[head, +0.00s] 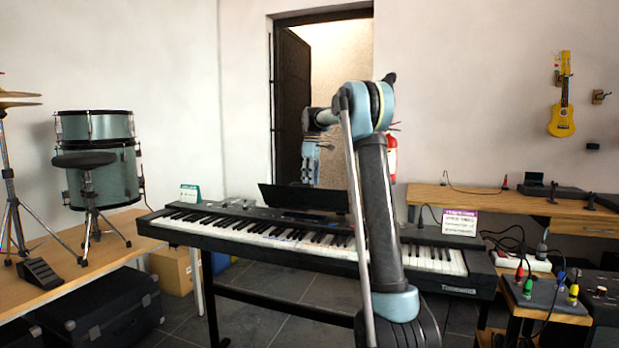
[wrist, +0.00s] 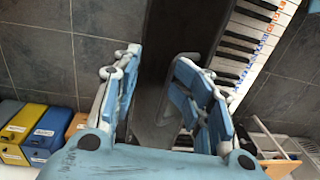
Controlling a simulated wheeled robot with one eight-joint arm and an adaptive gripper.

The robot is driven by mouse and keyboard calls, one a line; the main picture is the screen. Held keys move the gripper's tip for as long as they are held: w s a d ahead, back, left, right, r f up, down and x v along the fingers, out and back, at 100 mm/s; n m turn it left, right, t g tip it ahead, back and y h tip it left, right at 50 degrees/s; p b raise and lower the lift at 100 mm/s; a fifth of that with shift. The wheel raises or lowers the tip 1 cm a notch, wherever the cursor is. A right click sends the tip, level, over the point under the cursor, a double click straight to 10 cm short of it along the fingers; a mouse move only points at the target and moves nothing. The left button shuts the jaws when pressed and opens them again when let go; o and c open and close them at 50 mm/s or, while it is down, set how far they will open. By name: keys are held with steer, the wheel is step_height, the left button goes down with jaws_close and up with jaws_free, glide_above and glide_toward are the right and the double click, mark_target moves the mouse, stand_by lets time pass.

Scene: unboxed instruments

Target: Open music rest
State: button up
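The music rest (head: 300,197) is a thin black panel on the back of the black digital piano (head: 225,232). In the head view it stands tilted up, and my arm covers its right part. My gripper (head: 310,163) is just above the rest, pointing down. In the wrist view my gripper (wrist: 153,65) has its blue fingers apart with nothing held between them. A dark panel (wrist: 160,100) shows below and between the fingers; I cannot tell whether they touch it. The keys run diagonally at the upper right of that view.
A drum set (head: 95,150) stands on a wooden platform at left. A wooden bench (head: 475,197) with small gear is at right. A side table (head: 545,305) with coloured plugs and cables stands near the keyboard's right end. Coloured boxes (wrist: 42,130) are on the floor.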

steer(key=w+d+r, duration=0.3)
steer(key=w+r, duration=0.2)
steer(key=w, duration=0.3)
steer(key=w+d+r, duration=0.3)
steer(key=w+r, duration=0.2)
steer(key=w, duration=0.3)
steer(key=shift+d, duration=0.15)
stand_by(2.7)
steer(key=shift+s+r, duration=0.1)
steer(key=shift+r, duration=0.05)
